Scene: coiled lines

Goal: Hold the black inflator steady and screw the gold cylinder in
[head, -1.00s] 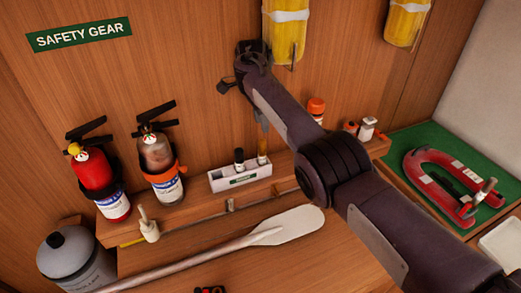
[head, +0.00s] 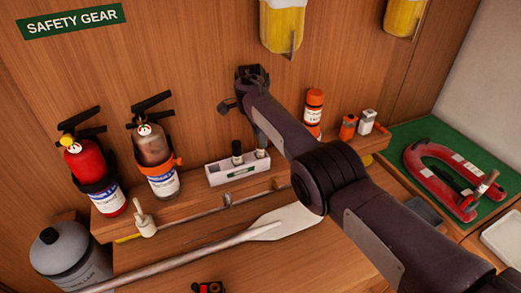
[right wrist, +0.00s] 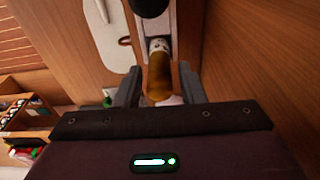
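In the head view my right gripper (head: 252,76) is at the wall, below the yellow hanging gear; no gold part shows in it there. In the right wrist view a gold cylinder (right wrist: 159,78) with a whitish neck stands in line between the fingers of my right gripper (right wrist: 160,84). Narrow dark strips lie beside it, so I cannot tell whether the fingers touch it. A dark rounded part (right wrist: 150,7), perhaps the black inflator, is just above the neck; I cannot tell whether they are joined. My left gripper is in neither current view.
A white holder (head: 220,174) stands on the wooden shelf. Fire extinguishers (head: 90,168) stand at left, an orange bottle (head: 314,108) behind my forearm. A paddle (head: 290,223) lies below. A red horseshoe-shaped object (head: 427,163) rests on a green mat (head: 392,131) at right.

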